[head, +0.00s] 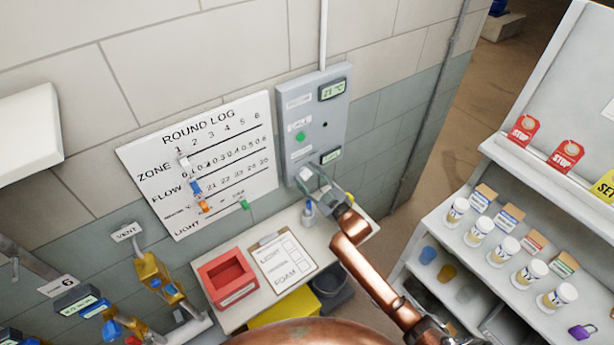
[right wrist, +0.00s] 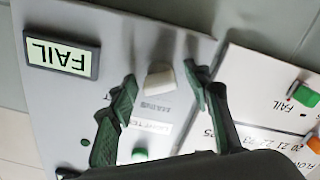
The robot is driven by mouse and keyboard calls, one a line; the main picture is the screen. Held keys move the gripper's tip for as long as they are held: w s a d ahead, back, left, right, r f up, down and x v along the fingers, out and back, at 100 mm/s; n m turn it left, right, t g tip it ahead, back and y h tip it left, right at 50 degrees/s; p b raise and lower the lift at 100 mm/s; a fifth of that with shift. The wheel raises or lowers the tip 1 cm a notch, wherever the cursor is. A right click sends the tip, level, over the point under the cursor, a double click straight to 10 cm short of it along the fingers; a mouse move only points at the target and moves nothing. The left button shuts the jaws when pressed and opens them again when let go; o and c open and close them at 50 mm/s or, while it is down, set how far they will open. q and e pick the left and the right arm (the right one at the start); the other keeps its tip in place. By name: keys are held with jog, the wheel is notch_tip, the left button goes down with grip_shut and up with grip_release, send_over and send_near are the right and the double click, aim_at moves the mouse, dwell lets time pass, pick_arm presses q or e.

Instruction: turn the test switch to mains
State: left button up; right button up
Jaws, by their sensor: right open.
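The grey test panel (head: 313,115) is on the wall, with a pale switch knob (head: 305,174) near its lower edge. In the right wrist view the knob (right wrist: 159,78) sits beside a label reading MAINS (right wrist: 158,107). I cannot tell which way the knob points. My right gripper (head: 322,183) is at the bottom of the panel. Its green fingers (right wrist: 160,82) are open, one on either side of the knob, with a visible gap at each side. A small display (right wrist: 62,56) beside the knob reads FAIL. My left gripper is not in view.
A ROUND LOG board (head: 200,165) hangs left of the panel. Below is a small table with a red tray (head: 228,278), a clipboard (head: 283,262) and a bottle (head: 308,214). A shelf unit (head: 455,235) with jars stands at right. Valves (head: 155,275) are at lower left.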

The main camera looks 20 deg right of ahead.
jog(key=c, duration=1.2)
jog(key=shift+o, duration=0.2)
jog(key=n, duration=0.5)
jog(key=shift+f+n, duration=0.1)
jog(key=shift+n, duration=0.3)
jog(key=n, duration=0.5)
jog(key=shift+n, duration=0.7)
jog(key=o, duration=1.2)
jog(key=shift+c, duration=0.2)
